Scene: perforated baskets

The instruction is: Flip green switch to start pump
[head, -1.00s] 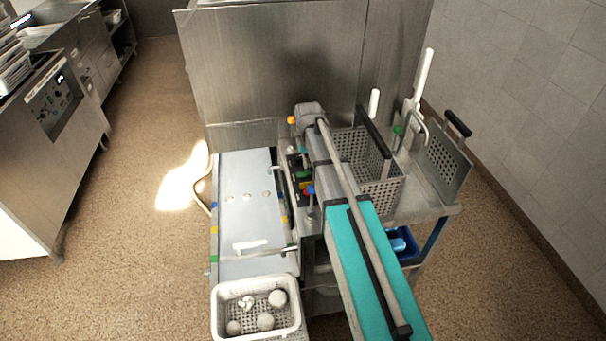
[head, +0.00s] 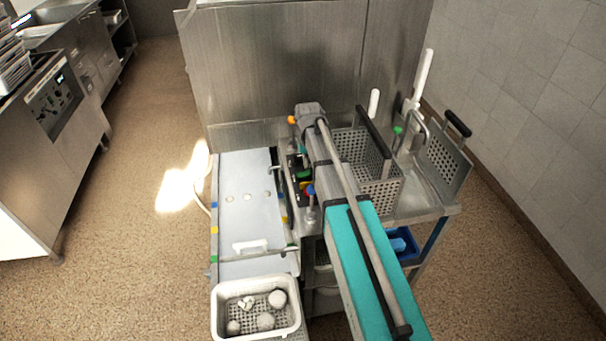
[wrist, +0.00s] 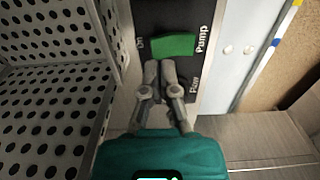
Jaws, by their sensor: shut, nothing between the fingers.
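The green switch (wrist: 174,45) is a wide rocker on a black panel (wrist: 152,15) in the wrist view. The words "On", "Pump" and "Flow" are printed around it. My gripper (wrist: 160,66) is shut and empty, with its fingertips close to the switch's lower edge in the picture. I cannot tell whether they touch it. In the head view my arm covers part of the panel, and my fingertips cannot be made out there.
A perforated metal basket (head: 384,190) stands right of my arm, and its wall (wrist: 45,110) fills the wrist view's left side. A grey tray surface (head: 245,180) lies left of the panel. A white basket (head: 256,332) with several round items sits in front.

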